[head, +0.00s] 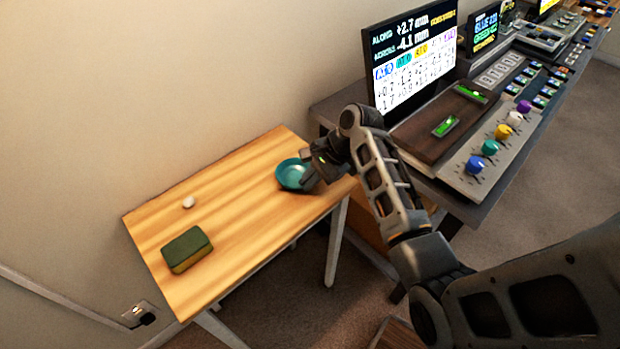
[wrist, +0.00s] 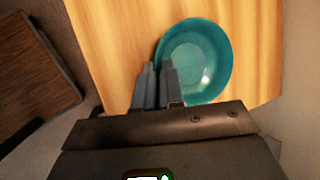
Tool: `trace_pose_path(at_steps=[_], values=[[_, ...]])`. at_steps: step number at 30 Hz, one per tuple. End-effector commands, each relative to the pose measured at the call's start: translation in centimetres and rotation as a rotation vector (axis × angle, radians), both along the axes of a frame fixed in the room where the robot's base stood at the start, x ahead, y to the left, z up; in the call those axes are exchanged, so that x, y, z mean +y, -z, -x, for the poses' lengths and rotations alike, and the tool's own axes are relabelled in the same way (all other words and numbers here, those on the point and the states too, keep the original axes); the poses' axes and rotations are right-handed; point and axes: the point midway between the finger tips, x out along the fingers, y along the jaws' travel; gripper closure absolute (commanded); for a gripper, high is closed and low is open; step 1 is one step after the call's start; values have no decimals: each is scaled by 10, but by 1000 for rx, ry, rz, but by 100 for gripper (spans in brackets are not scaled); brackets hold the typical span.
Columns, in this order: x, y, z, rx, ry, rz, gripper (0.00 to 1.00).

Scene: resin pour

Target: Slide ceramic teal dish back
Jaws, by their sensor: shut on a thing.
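The teal dish (head: 289,174) is a round, shallow, glossy bowl, upright near the right end of the wooden table (head: 235,205). In the wrist view the dish (wrist: 203,58) looks empty. My gripper (head: 308,175) is at the dish's right side in the head view. In the wrist view its two fingers (wrist: 157,72) are close together at the dish's rim, one outside and one over the inside, shut on the rim. The exact contact is partly hidden by the fingers.
A green and yellow sponge (head: 187,249) and a small white ball-like thing (head: 188,202) lie on the table's left part. The wood between them and the dish is clear. A console desk (head: 470,170) with a monitor (head: 412,60) and coloured knobs stands to the right.

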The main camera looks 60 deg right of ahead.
Motion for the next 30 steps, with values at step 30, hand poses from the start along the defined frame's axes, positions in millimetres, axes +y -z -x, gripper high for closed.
trace_pose_path(at_steps=[30], values=[[-17,-49,23,-2,3,2,62]])
